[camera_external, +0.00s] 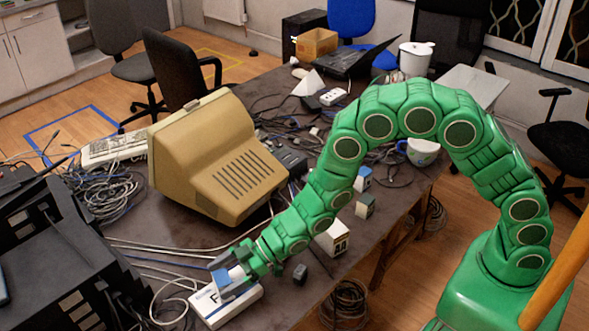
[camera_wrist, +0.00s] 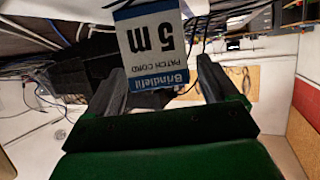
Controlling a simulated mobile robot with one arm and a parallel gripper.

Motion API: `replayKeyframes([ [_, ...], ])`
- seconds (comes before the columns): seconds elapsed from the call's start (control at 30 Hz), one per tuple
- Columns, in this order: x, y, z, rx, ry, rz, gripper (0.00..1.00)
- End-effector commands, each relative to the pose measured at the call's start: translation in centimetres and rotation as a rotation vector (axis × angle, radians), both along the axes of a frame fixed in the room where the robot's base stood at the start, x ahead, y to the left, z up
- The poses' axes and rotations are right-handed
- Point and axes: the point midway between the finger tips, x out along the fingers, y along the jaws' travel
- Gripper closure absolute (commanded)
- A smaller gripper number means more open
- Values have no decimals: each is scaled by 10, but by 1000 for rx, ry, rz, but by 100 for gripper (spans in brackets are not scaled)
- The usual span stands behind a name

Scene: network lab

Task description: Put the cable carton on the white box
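The cable carton (camera_wrist: 153,48) is white with blue bands, marked "5 m" and "PATCH CORD". It fills the upper middle of the wrist view, its print upside down. My gripper (camera_wrist: 160,75) has one finger on each side of the carton's blue end and appears shut on it; a thin dark strip shows beside the right finger. In the external view my gripper (camera_external: 233,279) is low at the table's front edge, partly hiding the carton. The white box (camera_external: 236,309) lies flat directly beneath, with dark print. Whether carton and box touch is hidden.
A beige monitor (camera_external: 215,160) stands behind my gripper. Loose cables (camera_external: 105,190) and black equipment (camera_external: 60,260) lie to the left. A small dark block (camera_external: 300,274) and a white printed cube (camera_external: 332,240) sit to the right, near the table edge.

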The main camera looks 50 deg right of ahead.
Motion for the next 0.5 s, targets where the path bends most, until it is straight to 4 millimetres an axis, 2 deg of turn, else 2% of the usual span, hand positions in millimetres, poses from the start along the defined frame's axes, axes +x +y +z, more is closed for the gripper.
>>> replayKeyframes([
  [0.37,0,-1,3,0,0,0,12],
  [0.5,-4,-11,8,1,-1,-1,12],
])
